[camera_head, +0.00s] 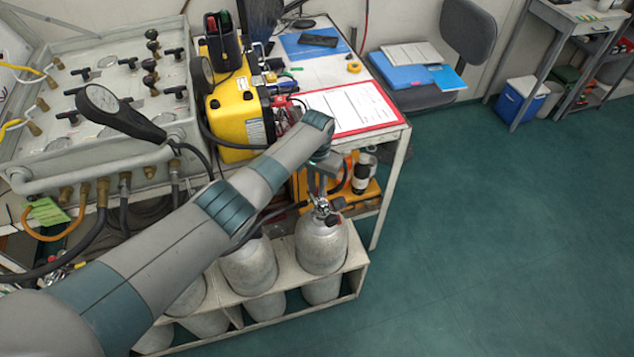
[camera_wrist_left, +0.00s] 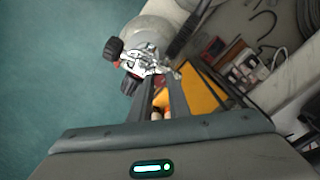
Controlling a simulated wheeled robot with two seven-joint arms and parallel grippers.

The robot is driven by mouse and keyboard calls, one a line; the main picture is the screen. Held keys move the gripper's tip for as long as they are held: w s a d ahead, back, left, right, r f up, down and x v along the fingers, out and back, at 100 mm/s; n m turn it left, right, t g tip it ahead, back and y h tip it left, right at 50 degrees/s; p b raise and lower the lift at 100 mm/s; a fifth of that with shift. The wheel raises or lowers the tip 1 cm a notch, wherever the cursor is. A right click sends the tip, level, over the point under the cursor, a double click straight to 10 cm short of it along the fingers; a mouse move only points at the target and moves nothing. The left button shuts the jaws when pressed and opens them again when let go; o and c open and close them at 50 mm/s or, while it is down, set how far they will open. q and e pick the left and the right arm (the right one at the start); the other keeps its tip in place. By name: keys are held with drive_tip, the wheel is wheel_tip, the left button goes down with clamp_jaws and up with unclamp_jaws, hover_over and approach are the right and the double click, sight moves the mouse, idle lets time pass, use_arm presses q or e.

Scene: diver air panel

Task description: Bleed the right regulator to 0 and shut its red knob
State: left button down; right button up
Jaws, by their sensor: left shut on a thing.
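The right regulator (camera_head: 322,208) is a chrome fitting on top of the right grey tank (camera_head: 322,245), which stands upright in the rack. In the left wrist view the regulator (camera_wrist_left: 145,60) shows chrome parts, black knobs (camera_wrist_left: 113,48) and small red parts. My left gripper (camera_head: 318,190) reaches down to the regulator from above. In the left wrist view my left gripper (camera_wrist_left: 165,76) is shut on a small part that looks like the red knob (camera_wrist_left: 177,75). The fingers hide most of it. No regulator gauge reading is legible. My right gripper is not in view.
A second tank (camera_head: 250,265) stands left of the right one in the pale rack (camera_head: 350,278). Behind are a table leg (camera_head: 390,205), a yellow unit (camera_head: 240,115) and a red clipboard (camera_head: 350,108). A gauge panel (camera_head: 95,75) is at upper left. The green floor to the right is clear.

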use_arm(q)
drive_tip(key=n+p, duration=0.1)
drive_tip(key=n, duration=0.3)
drive_tip(key=shift+d+r+n+p, duration=0.1)
drive_tip(key=shift+r+n+p, duration=0.05)
drive_tip(key=shift+n+p, duration=0.25)
drive_tip(key=n+p, duration=0.1)
drive_tip(key=n, duration=0.3)
drive_tip(key=shift+n, duration=0.3)
drive_tip(key=c, duration=1.9)
unclamp_jaws()
drive_tip(key=shift+c, duration=0.2)
